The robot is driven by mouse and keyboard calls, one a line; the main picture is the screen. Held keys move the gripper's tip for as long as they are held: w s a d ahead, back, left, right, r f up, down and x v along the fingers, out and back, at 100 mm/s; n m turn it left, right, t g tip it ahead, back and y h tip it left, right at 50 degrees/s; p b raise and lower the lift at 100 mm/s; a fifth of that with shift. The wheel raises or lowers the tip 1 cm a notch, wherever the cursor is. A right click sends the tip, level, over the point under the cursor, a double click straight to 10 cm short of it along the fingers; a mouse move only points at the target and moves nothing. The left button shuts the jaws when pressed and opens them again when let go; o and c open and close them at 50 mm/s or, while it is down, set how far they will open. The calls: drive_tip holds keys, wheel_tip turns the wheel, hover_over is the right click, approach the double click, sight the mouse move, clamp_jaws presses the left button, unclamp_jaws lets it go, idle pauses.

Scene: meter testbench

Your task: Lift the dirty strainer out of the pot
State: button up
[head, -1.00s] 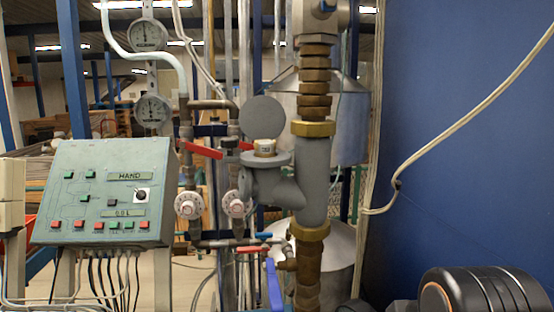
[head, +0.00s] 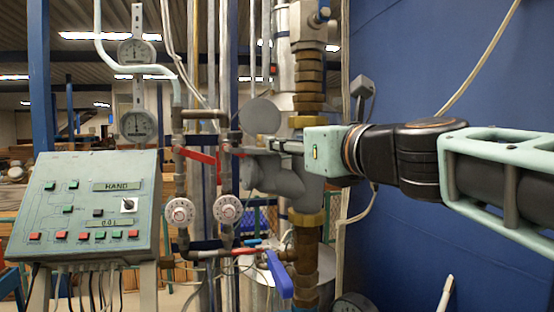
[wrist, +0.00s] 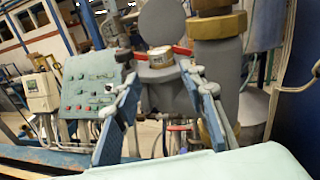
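The pot (wrist: 165,90) is the grey, open-topped branch on the vertical pipe; its round grey lid (head: 260,115) is swung up behind the opening. The dirty strainer (wrist: 160,57) sits in the pot's mouth in the wrist view, with only its pale top and tan rim showing. In the head view my gripper largely hides it. My gripper (head: 275,145) reaches in from the right at the height of the pot's mouth. In the wrist view my gripper (wrist: 160,80) is open, its two fingers spread either side of the pot, with nothing visibly held between them.
A red-handled valve (head: 198,155) and pressure gauges (head: 138,125) stand left of the pot. Two white dials (head: 180,212) and a blue lever (head: 279,275) are lower down. The control panel (head: 90,205) is at left, the blue wall (head: 430,70) at right.

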sight(261, 138)
drive_tip(key=shift+m, duration=0.4)
drive_tip(key=shift+r+b+x, duration=0.15)
drive_tip(key=shift+b+x, duration=0.05)
drive_tip(key=shift+x, duration=2.55)
drive_tip(key=shift+r+b+x, duration=0.15)
drive_tip(key=shift+b+x, duration=0.05)
drive_tip(key=shift+x, duration=2.5)
drive_tip(key=shift+w+d, duration=0.1)
drive_tip(key=c, duration=1)
